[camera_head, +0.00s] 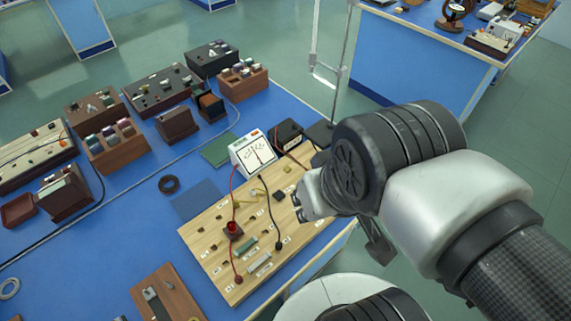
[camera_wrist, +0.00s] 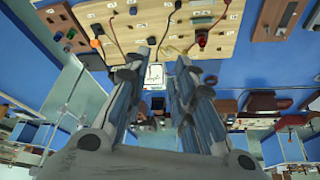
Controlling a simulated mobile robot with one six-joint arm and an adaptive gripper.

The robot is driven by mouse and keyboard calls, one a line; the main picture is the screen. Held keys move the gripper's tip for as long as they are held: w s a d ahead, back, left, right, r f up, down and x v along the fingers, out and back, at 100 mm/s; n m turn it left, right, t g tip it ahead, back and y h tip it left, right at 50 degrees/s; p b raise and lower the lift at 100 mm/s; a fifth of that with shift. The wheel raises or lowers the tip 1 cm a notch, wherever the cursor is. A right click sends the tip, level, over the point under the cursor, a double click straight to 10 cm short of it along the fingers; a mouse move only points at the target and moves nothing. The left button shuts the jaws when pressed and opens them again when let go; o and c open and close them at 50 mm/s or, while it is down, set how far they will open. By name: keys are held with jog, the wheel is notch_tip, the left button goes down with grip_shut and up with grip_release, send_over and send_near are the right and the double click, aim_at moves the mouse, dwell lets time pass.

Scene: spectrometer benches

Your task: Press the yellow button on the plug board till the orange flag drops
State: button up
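The wooden plug board (camera_head: 210,240) lies on the blue bench in the head view, and its pale face (camera_wrist: 230,45) fills the top of the wrist view. A small yellowish part (camera_head: 287,169) shows near the board's back right edge; I cannot tell whether it is the yellow button. A small round orange part (camera_wrist: 95,43) shows at the left in the wrist view; whether it is the flag is unclear. My gripper (camera_head: 300,205) is over the board's right edge. In the wrist view its fingers (camera_wrist: 155,65) stand apart with nothing between them.
A white meter (camera_head: 254,155) stands at the board's back edge, with red and black leads running over the board. A red knob (camera_head: 232,228) sticks up from it. A black box (camera_head: 287,134) stands behind. Several wooden instrument boxes fill the bench's back left.

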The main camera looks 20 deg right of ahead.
grip_shut()
dwell(1.3)
